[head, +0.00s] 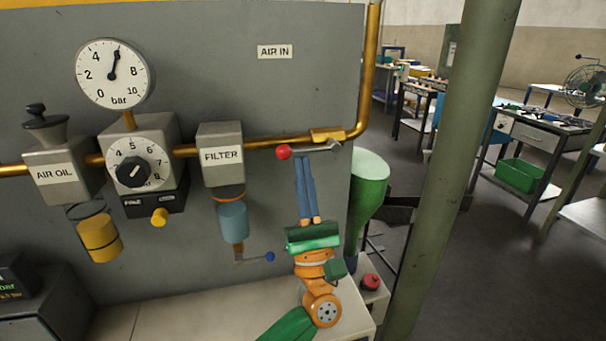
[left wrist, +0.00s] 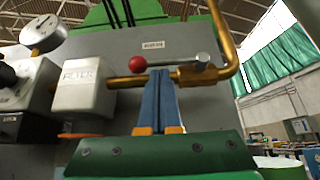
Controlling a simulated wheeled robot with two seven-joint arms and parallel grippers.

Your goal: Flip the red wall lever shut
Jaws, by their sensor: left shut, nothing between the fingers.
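The red wall lever has a red ball knob (head: 283,152) and a grey bar (head: 318,149) running to the right. My right gripper is not in view.
The filter (head: 221,155) with its blue bowl and a blue-knobbed lever (head: 268,257) are left of my left gripper. A red button (head: 370,281) is at lower right. A green funnel-shaped part (head: 368,185) and a green post (head: 455,160) stand to the right.

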